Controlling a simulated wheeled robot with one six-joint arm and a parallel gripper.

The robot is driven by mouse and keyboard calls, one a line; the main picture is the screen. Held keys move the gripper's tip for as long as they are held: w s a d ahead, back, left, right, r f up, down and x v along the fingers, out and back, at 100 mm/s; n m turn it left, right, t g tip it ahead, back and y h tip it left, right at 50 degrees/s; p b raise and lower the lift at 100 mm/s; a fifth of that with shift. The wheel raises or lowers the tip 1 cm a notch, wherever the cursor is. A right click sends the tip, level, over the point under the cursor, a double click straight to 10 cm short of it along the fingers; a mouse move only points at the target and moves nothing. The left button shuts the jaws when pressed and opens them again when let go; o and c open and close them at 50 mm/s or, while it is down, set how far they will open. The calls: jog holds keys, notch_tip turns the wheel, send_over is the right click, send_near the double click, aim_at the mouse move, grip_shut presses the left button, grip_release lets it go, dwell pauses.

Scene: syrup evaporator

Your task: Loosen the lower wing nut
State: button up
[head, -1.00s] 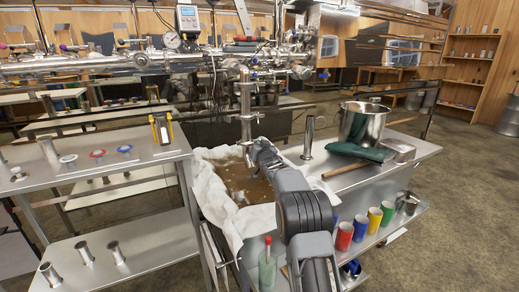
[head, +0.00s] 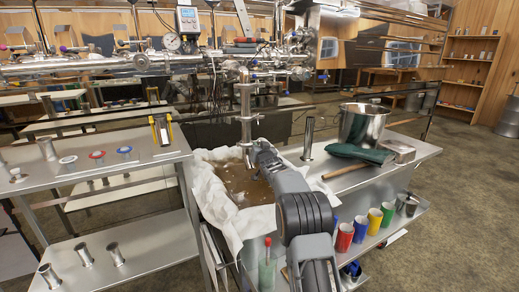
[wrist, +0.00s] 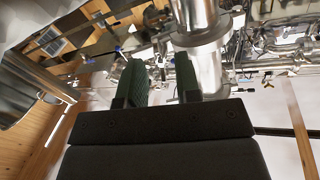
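A shiny vertical pipe (head: 246,100) hangs below the steel manifold, over the cloth-lined basin. Clamp joints show along it, and a small fitting juts out to the right of the lower clamp (head: 247,118). The wing nut there is too small to make out clearly. My gripper (wrist: 161,72) shows two dark green fingers with a clear gap, so it is open with nothing seen between them. In the wrist view the pipe (wrist: 207,70) and a flanged ring (wrist: 200,38) stand behind and to the right of the fingers. In the head view my arm hides the fingertips.
The basin (head: 205,180) with brownish liquid lies below the pipe. A steel pot (head: 362,124) and a dark green cloth (head: 358,153) are on the right bench. Coloured cups, including a red one (head: 344,237), stand on its lower shelf. The left bench (head: 90,160) holds small fittings.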

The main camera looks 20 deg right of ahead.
jog(key=s+a, duration=0.1)
jog(key=s, duration=1.2)
jog(key=shift+s+a+p, duration=0.35)
jog(key=shift+s+a, duration=0.05)
jog(key=s+a+r+n+g+p, duration=0.1)
jog(key=s+a+r+g+p, duration=0.55)
jog(key=s+r+p, duration=0.7)
jog(key=s+a+r+n+g+y+p, duration=0.1)
jog(key=s+a+g+p, duration=0.1)
jog(key=s+p, duration=0.3)
jog(key=s+a+r+n+g+p, duration=0.1)
jog(key=s+a+r+g+p, duration=0.1)
jog(key=s, duration=0.7)
jog(key=s+a+r+n+g+y+p, duration=0.1)
jog(key=s+a+r+g+p, duration=0.1)
jog(key=s+p, duration=0.5)
jog(key=shift+a+r+g+y+p, duration=0.25)
jog(key=shift+a+g+y+p, duration=0.1)
jog(key=shift+a+g, duration=0.5)
